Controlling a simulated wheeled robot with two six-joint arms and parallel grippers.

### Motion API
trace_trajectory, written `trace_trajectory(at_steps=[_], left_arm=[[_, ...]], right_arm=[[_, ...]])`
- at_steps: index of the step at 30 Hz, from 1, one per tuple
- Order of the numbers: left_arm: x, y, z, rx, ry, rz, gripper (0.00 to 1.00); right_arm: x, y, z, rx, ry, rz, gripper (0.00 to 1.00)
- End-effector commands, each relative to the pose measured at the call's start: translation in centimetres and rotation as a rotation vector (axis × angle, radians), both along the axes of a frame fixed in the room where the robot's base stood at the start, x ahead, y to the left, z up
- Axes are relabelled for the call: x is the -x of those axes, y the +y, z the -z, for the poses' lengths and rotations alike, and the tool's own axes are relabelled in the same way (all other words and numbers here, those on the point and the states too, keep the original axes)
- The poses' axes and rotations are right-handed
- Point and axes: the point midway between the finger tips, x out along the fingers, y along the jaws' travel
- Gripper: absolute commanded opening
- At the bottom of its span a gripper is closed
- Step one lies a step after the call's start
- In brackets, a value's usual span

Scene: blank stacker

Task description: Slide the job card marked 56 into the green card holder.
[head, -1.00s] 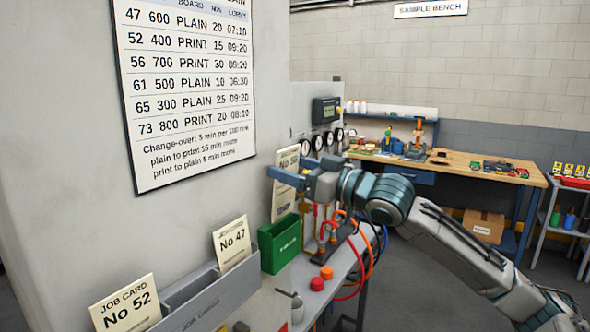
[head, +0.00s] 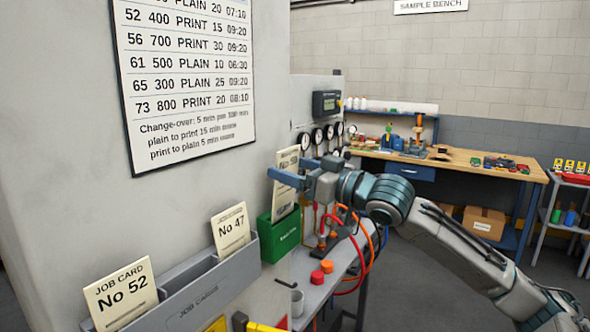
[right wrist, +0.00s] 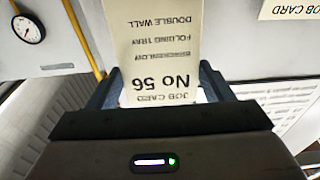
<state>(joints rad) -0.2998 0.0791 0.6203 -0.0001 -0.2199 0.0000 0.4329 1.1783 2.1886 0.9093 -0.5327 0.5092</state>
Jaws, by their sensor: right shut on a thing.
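The cream job card marked 56 (head: 284,199) is upright and slightly tilted in my right gripper (head: 291,172). In the right wrist view, its "No 56" print (right wrist: 160,55) shows upside down between the two fingers (right wrist: 158,92). The green card holder (head: 282,239) is on the grey machine wall, just below the gripper. The card's lower end meets the holder's top opening and seems to be inside it; how deep is hidden. My left gripper is not in view.
A grey card rack (head: 205,290) on the wall holds job card 47 (head: 231,230) and job card 52 (head: 122,295), left of the holder. A side table with red and orange caps (head: 318,277) and hoses stands to the right. Gauges (head: 316,136) are behind the gripper.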

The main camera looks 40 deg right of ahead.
Motion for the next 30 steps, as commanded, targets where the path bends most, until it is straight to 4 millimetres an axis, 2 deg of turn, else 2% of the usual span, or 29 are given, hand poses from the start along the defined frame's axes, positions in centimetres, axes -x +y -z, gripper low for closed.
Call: trace_trajectory(at_steps=[30], left_arm=[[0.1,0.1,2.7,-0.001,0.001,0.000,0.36]], right_arm=[[0.0,0.0,3.0,0.001,0.000,0.000,0.52]])
